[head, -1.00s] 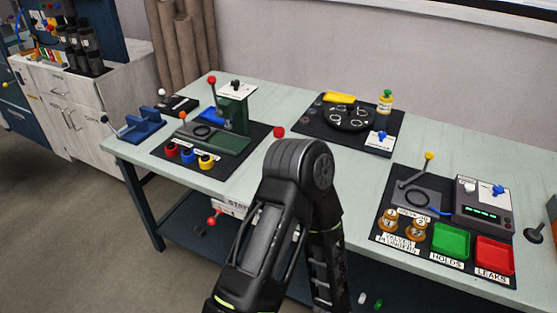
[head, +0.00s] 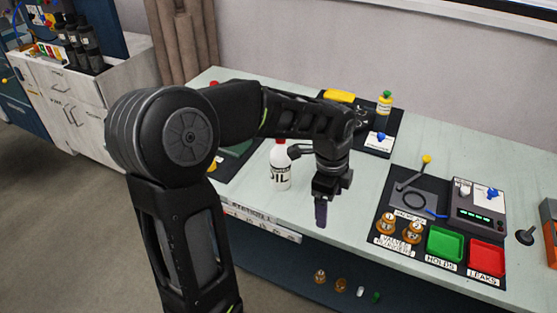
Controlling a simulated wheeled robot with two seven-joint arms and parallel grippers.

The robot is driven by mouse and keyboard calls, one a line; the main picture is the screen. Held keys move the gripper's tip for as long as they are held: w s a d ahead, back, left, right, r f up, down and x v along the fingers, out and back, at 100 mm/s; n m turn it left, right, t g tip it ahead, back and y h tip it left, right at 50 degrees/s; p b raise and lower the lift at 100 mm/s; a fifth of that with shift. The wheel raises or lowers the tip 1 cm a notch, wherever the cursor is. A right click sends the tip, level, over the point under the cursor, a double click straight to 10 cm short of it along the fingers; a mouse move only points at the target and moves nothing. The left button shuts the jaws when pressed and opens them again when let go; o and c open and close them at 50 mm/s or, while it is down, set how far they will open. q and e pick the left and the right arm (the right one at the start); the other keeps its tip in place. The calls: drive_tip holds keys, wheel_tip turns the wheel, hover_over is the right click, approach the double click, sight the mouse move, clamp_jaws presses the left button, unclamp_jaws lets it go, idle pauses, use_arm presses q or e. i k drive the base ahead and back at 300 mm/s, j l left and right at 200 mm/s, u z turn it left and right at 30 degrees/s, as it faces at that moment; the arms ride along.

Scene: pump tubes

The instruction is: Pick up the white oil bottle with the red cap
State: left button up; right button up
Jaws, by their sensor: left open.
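My left gripper (head: 321,213) is to the right of the bottle and nearer the table's front edge, pointing down. It is open and empty, with its fingers seen edge-on, and it is apart from the bottle. My right gripper is not in view.
Right of the gripper is a black mat with brass plungers (head: 386,226), a green tray (head: 446,243) and a red tray (head: 487,257). My arm hides much of the left station. Table around the bottle is clear.

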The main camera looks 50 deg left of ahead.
sight(280, 164)
drive_tip(key=i+j, duration=0.15)
drive_tip(key=j, duration=0.25)
drive_tip(key=i+j, duration=0.1)
drive_tip(key=j, duration=0.3)
drive_tip(key=i+j, duration=0.15)
drive_tip(key=j, duration=0.3)
